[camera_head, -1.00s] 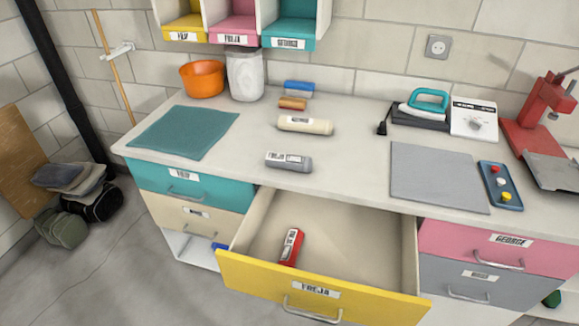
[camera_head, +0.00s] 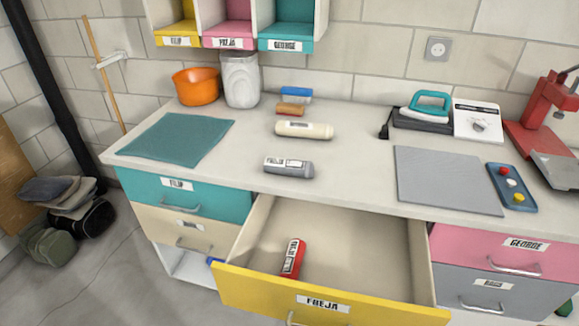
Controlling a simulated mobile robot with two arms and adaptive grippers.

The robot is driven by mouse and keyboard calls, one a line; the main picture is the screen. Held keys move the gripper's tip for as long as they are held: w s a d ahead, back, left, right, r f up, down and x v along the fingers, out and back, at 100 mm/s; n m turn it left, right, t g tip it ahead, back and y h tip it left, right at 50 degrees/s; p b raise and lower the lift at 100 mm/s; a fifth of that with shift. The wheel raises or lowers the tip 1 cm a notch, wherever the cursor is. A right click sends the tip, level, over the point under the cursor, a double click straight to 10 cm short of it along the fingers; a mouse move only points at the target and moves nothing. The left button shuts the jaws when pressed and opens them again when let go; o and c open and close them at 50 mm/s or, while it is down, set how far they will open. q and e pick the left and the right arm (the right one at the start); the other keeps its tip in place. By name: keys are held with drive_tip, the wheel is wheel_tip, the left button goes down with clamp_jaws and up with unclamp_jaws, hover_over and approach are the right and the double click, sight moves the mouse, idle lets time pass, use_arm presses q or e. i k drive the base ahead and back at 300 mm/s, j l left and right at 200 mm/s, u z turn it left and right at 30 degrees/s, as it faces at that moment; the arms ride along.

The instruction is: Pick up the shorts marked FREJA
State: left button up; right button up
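No shorts can be told for certain. Several rolled items with white labels are in view, their print too small to read. A red roll (camera_head: 291,259) lies inside the open yellow drawer (camera_head: 325,303) marked FREJA. A grey roll (camera_head: 289,168) lies near the counter's front edge. Behind it lie a cream roll (camera_head: 304,130), an orange-brown roll (camera_head: 290,109) and a blue roll (camera_head: 295,93). Neither of my grippers is in view.
The counter (camera_head: 345,165) also holds a teal mat (camera_head: 178,137), orange bowl (camera_head: 196,86), white jar (camera_head: 241,80), iron (camera_head: 426,108), grey mat (camera_head: 447,180), blue tray (camera_head: 512,187) and red press (camera_head: 545,112). The yellow drawer juts out in front. Bags (camera_head: 75,210) lie on the left floor.

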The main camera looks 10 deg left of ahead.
sight(299, 168)
drive_tip(key=i+j+z, duration=0.15)
drive_tip(key=j, duration=0.25)
drive_tip(key=i+j+z, duration=0.1)
drive_tip(key=j, duration=0.3)
drive_tip(key=i+j+z, duration=0.15)
drive_tip(key=j, duration=0.25)
